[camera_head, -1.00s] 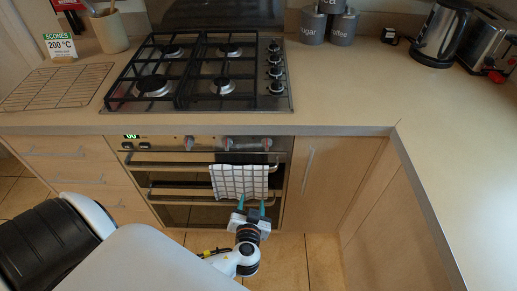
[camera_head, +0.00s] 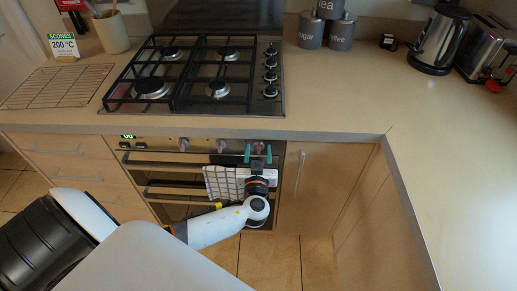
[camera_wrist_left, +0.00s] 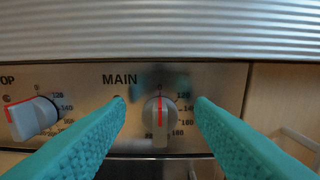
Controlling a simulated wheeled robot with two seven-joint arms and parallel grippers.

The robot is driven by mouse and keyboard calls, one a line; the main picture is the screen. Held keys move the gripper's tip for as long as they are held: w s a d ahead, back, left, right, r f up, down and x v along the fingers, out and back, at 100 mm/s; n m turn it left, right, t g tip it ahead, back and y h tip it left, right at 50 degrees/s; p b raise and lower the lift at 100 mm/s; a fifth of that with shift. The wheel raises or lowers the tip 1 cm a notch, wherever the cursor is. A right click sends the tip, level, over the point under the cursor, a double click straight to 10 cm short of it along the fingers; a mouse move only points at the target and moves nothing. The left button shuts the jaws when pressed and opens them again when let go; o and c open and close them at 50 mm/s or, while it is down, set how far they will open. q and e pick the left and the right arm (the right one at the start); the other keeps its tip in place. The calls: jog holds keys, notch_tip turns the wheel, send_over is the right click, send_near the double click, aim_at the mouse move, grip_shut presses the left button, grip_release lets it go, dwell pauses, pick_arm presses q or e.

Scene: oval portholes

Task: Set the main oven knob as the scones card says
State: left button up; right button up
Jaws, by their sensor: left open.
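The scones card (camera_head: 63,47) stands on the counter at the back left and reads 200 °C. My left gripper (camera_head: 258,153) is at the right end of the oven's control panel. In the left wrist view the open teal fingers (camera_wrist_left: 159,101) stand on either side of the knob, with gaps on both sides. My right gripper is not in view.
Another knob (camera_wrist_left: 33,118) sits left of the main one, its label cut to "OP". A checked towel (camera_head: 226,183) hangs from the oven handle just below my gripper. The hob (camera_head: 130,106) and counter edge overhang the panel. A cupboard door (camera_head: 318,185) is to the right.

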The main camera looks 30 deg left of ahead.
pick_arm(q)
jog(key=shift+w+a, duration=0.15)
jog(key=shift+w, duration=0.15)
jog(key=shift+c, duration=0.6)
jog(key=c, duration=0.8)
jog(key=shift+c, duration=0.2)
